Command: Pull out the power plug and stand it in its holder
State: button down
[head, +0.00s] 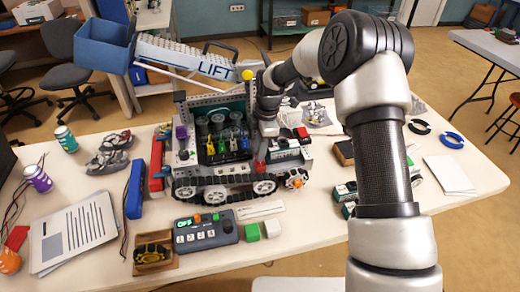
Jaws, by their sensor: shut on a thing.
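A tracked robot model (215,185) with a raised "LIFT" arm stands mid-table. My gripper (264,148) points down at the right part of its deck, beside a grey battery-like box (286,151). The fingers are small and partly hidden here, but they are shut on what looks like the power plug (260,166), a small red piece low at the fingertips. I cannot tell whether it is still seated in its socket. I cannot clearly identify the plug's holder; a small wooden tray (139,269) with a black and yellow item sits at the front left.
A control box (207,233) reading "OFF" lies in front of the model, with green and white cubes (271,229) beside it. A blue bar (135,190), papers (75,233) and cans (66,139) are at left. Blue rings (451,140) and white sheets (449,174) are at right.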

jog(key=shift+f, duration=0.3)
dwell(0.4)
jog(key=c, duration=1.5)
grip_release()
jog(key=shift+r, duration=0.1)
jog(key=shift+r+p, duration=1.75)
jog(key=shift+r, duration=1.7)
